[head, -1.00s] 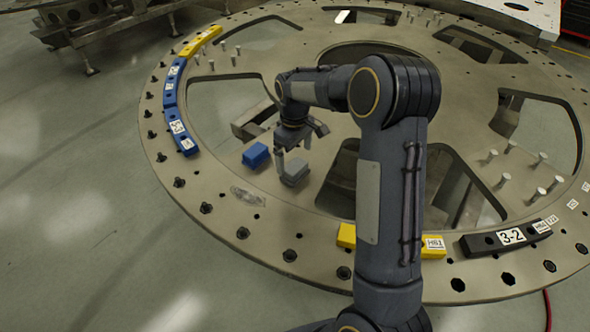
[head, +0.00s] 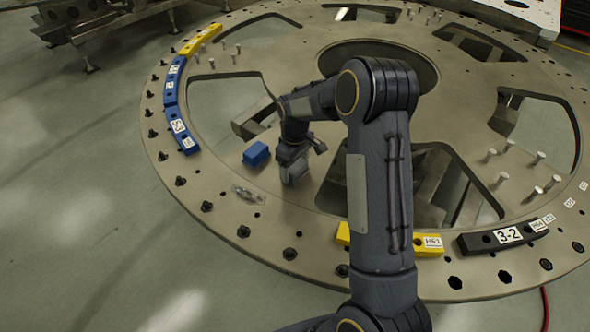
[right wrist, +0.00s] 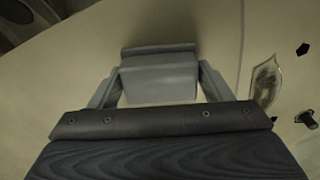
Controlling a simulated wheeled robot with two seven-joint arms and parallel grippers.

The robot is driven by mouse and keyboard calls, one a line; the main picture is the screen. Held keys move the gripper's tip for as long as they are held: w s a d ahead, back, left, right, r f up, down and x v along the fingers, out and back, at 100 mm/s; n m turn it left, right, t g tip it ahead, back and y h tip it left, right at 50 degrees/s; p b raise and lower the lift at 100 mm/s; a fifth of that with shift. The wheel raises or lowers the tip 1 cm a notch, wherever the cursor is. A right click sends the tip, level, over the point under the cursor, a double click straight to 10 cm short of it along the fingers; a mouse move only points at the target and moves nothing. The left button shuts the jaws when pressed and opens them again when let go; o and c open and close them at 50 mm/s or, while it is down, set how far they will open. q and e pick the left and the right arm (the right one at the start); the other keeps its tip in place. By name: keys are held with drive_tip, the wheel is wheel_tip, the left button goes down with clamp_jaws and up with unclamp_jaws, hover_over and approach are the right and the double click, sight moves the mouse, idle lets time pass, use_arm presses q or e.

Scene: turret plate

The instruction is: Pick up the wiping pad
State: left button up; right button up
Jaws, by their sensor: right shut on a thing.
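The wiping pad, a grey block (head: 295,177), is at my right gripper on the turret plate (head: 222,180), in the left-centre of the head view. In the right wrist view the grey pad (right wrist: 158,78) sits between the two fingers, which touch its sides. My right gripper (head: 292,162) is shut on it; in the right wrist view the fingers (right wrist: 158,88) reach in from both sides. I cannot tell whether the pad touches the plate or is just above it. My left gripper is not in view.
A blue block (head: 256,154) lies just left of the pad. A greyish smear (head: 248,194) marks the plate nearby. Blue segments (head: 172,108), a yellow segment (head: 428,246) and a black segment (head: 503,238) lie along the rim. Upright pins and large cutouts surround the area.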

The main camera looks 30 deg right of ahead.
drive_tip(key=shift+c, duration=0.6)
drive_tip(key=shift+r, duration=0.1)
drive_tip(key=shift+w+r+b, duration=0.1)
drive_tip(key=shift+r+b, duration=0.2)
drive_tip(key=shift+r, duration=0.3)
drive_tip(key=s+a+r+b, duration=0.3)
drive_tip(key=s+a+r, duration=0.1)
drive_tip(key=a+r, duration=0.7)
drive_tip(key=shift+a+r, duration=0.35)
drive_tip(key=shift+a, duration=0.9)
